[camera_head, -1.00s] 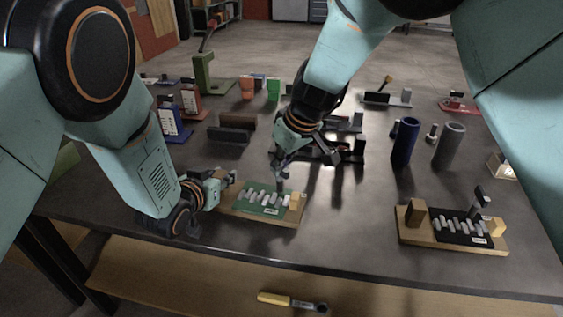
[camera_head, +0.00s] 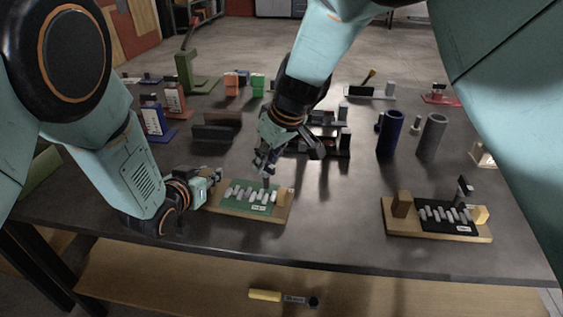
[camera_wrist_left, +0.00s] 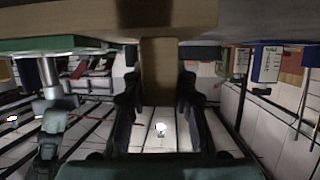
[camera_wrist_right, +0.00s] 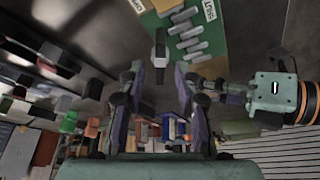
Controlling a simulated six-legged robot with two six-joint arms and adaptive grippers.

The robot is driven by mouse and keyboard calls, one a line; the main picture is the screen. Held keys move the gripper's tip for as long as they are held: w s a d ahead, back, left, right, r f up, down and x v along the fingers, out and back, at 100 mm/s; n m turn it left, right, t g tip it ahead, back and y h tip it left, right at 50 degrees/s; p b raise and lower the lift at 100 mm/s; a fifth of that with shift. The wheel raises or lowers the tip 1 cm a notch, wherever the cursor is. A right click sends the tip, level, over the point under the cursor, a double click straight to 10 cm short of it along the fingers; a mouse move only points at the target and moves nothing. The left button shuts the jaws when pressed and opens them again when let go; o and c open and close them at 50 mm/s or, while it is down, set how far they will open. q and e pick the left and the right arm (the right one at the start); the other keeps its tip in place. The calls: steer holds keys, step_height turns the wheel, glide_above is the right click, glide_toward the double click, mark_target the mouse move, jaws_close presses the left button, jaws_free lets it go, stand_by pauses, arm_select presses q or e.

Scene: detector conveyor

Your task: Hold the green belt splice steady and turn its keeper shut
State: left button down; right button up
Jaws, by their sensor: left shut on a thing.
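The green belt splice (camera_head: 236,201) lies on a wooden board (camera_head: 224,208) near the table's front edge, with several grey pins across it. Its grey keeper (camera_wrist_right: 160,45) stands upright at its edge; it also shows in the left wrist view (camera_wrist_left: 49,76). My left gripper (camera_head: 214,178) is shut on the wooden block (camera_wrist_left: 159,75) at the board's left end. My right gripper (camera_head: 265,168) points down just above the keeper. In the right wrist view its fingers (camera_wrist_right: 160,80) are apart, with the keeper showing in the gap beyond them. I cannot tell if they touch it.
A similar board with a black splice (camera_head: 432,226) stands to the right. Behind are a blue cylinder (camera_head: 390,134), a grey cylinder (camera_head: 432,138) and dark brackets (camera_head: 215,132). The table between the two boards is clear.

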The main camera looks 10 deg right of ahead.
steer(key=v, duration=0.3)
steer(key=shift+w, duration=0.1)
steer(key=s+d, duration=0.7)
steer(key=s, duration=0.2)
steer(key=shift+s+f, duration=0.2)
steer(key=shift+s, duration=0.1)
steer(key=shift+d, duration=0.15)
steer(key=w+d+f+t+h, duration=0.25)
steer(key=d+t, duration=0.25)
steer(key=d, duration=0.3)
steer(key=s+a+r+t+y, duration=0.1)
steer(key=a+r+t+y, duration=0.15)
steer(key=a+y, duration=0.6)
steer(key=shift+h, duration=0.3)
steer(key=x, duration=1.1)
steer(key=shift+a+r, duration=0.15)
steer(key=shift+a, duration=0.35)
